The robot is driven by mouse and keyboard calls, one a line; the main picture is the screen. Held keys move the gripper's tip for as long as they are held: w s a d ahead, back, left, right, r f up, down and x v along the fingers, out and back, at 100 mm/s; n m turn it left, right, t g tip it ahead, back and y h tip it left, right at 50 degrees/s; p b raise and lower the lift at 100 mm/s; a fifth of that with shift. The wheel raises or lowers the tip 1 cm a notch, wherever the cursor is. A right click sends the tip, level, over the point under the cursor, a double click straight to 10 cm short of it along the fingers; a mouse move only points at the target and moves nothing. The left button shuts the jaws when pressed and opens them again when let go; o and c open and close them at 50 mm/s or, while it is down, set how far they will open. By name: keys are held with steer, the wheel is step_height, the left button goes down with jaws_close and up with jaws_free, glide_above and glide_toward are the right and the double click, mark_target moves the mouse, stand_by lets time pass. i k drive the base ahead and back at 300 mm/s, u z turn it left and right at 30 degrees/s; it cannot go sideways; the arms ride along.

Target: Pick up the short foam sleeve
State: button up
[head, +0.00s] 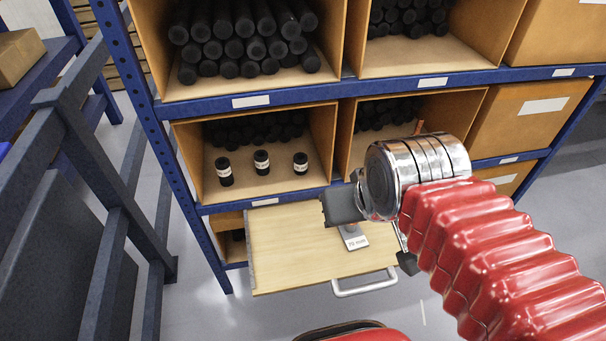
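Three short black foam sleeves with white label bands stand upright at the front of the left middle wooden bin: a left one (224,171), a middle one (261,162) and a right one (300,163). They stand apart from each other and look close in height; the labels are too small to read. My gripper (374,235) is below and to the right of them, over the pull-out board (290,258). Its dark fingers are spread apart, and I see nothing held between them. The chrome wrist and red arm hide part of the right middle bin.
A blue rack (310,90) frames the bins. Long black sleeves (255,130) lie stacked behind the short ones. A small labelled item (353,238) is on the board near my gripper. A metal handle (364,286) is on the board's front edge. Dark railings (80,150) stand at left.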

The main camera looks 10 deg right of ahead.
mark_target(301, 164)
steer(key=u, duration=1.9)
steer(key=i, duration=0.75)
steer(key=z, duration=0.85)
